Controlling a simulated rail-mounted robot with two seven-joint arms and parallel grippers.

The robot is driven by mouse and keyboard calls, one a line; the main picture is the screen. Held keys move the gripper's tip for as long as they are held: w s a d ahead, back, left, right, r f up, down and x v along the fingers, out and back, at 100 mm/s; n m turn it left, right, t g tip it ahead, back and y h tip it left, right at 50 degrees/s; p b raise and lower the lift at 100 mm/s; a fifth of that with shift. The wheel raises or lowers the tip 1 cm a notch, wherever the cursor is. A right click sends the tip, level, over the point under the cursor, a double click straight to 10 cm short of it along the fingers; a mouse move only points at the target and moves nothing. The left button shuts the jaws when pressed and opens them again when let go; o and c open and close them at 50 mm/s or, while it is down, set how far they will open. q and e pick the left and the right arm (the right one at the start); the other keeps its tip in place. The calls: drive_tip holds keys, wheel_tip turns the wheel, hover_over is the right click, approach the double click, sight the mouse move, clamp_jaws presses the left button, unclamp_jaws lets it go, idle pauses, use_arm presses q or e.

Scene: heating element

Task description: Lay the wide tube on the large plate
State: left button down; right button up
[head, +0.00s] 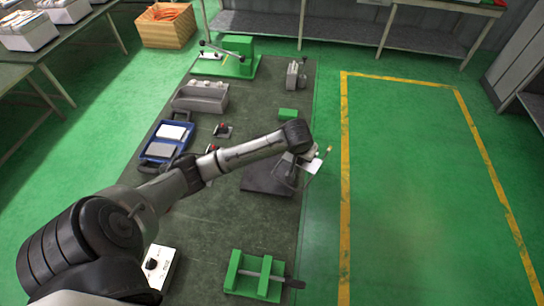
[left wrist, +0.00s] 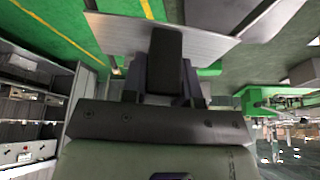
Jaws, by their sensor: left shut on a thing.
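My left gripper (head: 303,166) is at the right edge of the dark mat, beside the dark large plate (head: 262,182). It is shut on a light grey metal piece, seemingly the wide tube (head: 313,168), and holds it near the plate's right end. In the left wrist view the held piece (left wrist: 112,34) runs crosswise, tilted, behind the gripper's dark finger. My arm hides part of the plate, and the gripper hides part of the held piece. I cannot tell how high the piece is above the plate. My right gripper is not in view.
A green fixture with a grey bar (head: 262,274) stands near, and a white control box (head: 160,266) left of it. Floor on the right is clear.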

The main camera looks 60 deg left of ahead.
use_arm(q)
drive_tip(key=shift+s+a+n+y, duration=0.3)
drive_tip(key=shift+s+n+y, duration=0.15)
drive_tip(key=shift+n, duration=0.75)
drive_tip(key=s+a+f, duration=0.1)
drive_tip(key=a+f, duration=0.1)
drive_tip(key=a, duration=0.1)
drive_tip(key=s+a+f+n, duration=0.1)
drive_tip(key=a+f, duration=0.1)
drive_tip(key=a, duration=0.2)
drive_tip(key=s+a+f+n+g, duration=0.1)
drive_tip(key=s+a+f, duration=0.1)
drive_tip(key=a+f, duration=0.1)
drive_tip(key=shift+a+y, duration=0.35)
drive_tip(key=shift+a, duration=0.25)
drive_tip(key=shift+s+f+b, duration=0.1)
drive_tip(key=shift+f+b, duration=0.4)
drive_tip(key=shift+f, duration=1.6)
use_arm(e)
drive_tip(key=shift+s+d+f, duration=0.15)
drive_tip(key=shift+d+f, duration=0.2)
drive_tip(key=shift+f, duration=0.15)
use_arm(q)
drive_tip(key=c, duration=0.9)
unclamp_jaws()
drive_tip(key=shift+f, duration=0.15)
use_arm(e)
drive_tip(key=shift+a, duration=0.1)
